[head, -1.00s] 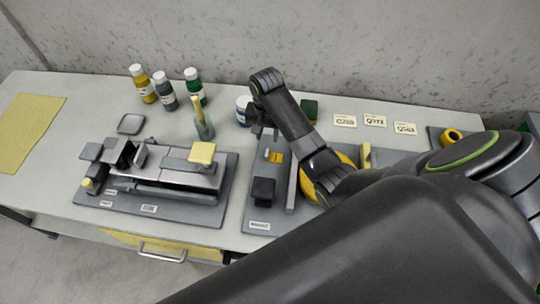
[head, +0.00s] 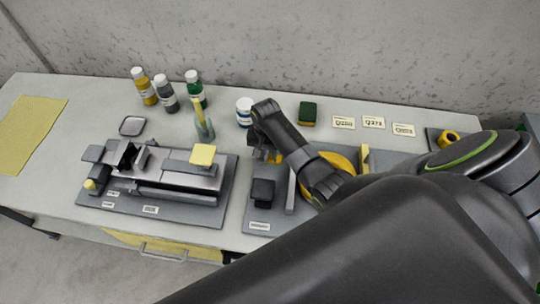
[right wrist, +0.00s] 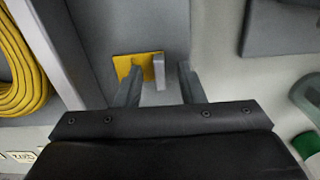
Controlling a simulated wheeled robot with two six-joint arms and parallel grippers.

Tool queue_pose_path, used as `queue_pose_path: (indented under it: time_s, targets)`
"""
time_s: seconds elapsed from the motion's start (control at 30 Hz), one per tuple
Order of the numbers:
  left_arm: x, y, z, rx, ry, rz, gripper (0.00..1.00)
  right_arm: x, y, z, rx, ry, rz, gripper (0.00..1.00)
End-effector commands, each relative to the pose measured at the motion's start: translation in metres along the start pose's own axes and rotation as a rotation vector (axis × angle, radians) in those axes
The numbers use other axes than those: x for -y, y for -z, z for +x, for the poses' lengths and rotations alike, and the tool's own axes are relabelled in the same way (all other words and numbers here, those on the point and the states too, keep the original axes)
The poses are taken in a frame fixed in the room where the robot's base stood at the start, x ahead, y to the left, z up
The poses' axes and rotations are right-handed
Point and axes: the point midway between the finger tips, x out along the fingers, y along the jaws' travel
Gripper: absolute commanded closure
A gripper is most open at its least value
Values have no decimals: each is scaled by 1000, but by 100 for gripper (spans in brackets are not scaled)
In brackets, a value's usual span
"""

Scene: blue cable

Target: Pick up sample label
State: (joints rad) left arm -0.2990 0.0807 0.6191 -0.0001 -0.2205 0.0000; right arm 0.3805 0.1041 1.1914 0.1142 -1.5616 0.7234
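Three small white printed labels lie in a row at the back right of the table: the left one (head: 343,122), the middle one (head: 374,122) and the right one (head: 403,130). A flat yellow square (right wrist: 140,66) with a light grey upright tab (right wrist: 159,72) beside it is on the grey board. My right gripper (right wrist: 160,80) is open above it, with the tab between its fingers. In the head view my right gripper (head: 266,154) points down at the board and largely hides the yellow square. My left gripper is out of view.
The grey board (head: 258,212) carries a black block (head: 263,192) and a coiled yellow cable (right wrist: 22,65). A grey fixture with a yellow-topped block (head: 203,155) stands to the left. Several bottles and a white jar (head: 244,112) stand behind. A green block (head: 308,113) is near the labels.

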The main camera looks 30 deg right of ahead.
Motion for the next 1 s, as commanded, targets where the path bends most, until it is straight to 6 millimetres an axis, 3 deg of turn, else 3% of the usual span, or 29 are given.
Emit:
queue_pose_path:
  time_s: [0.1, 0.4, 0.77, 1.0]
  targets:
    - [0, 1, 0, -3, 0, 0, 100, 0, 0, 0, 0, 0, 0, 65]
    - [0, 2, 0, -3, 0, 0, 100, 0, 0, 0, 0, 0, 0, 100]
    - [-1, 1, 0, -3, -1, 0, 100, 0, 0, -5, 0, 0, 0, 100]
    - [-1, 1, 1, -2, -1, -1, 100, 1, 2, -39, -5, 3, 0, 100]
